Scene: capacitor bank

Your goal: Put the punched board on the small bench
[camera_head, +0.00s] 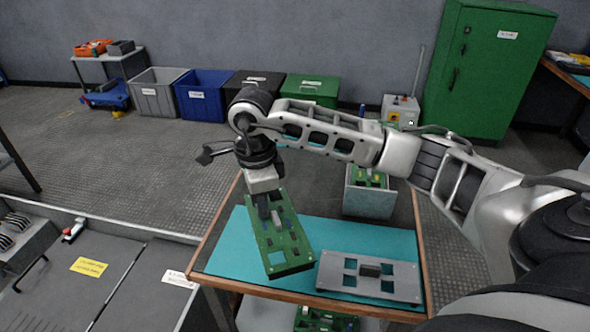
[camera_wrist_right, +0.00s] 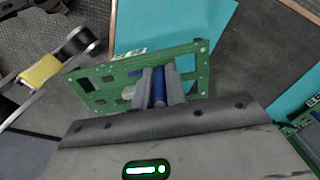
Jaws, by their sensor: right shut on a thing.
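A green circuit board (camera_head: 282,240) with components and a square cut-out hangs tilted from my right gripper (camera_head: 268,205), over the left part of the teal-topped bench (camera_head: 345,232). In the right wrist view my right gripper (camera_wrist_right: 160,90) is shut on the green board (camera_wrist_right: 110,85), near its edge, with a blue cylindrical part between the fingers. A grey plate (camera_head: 345,288) with several square holes and a dark middle block lies flat on the bench mat, to the right of the board. I cannot tell whether the board's lower end touches the mat.
A grey bin (camera_head: 370,202) with green boards stands at the bench's back right. More green boards (camera_head: 325,320) show below the front edge. A grey worktop (camera_head: 120,285) is at left. Bins and a green cabinet (camera_head: 495,70) line the wall. The mat's middle is clear.

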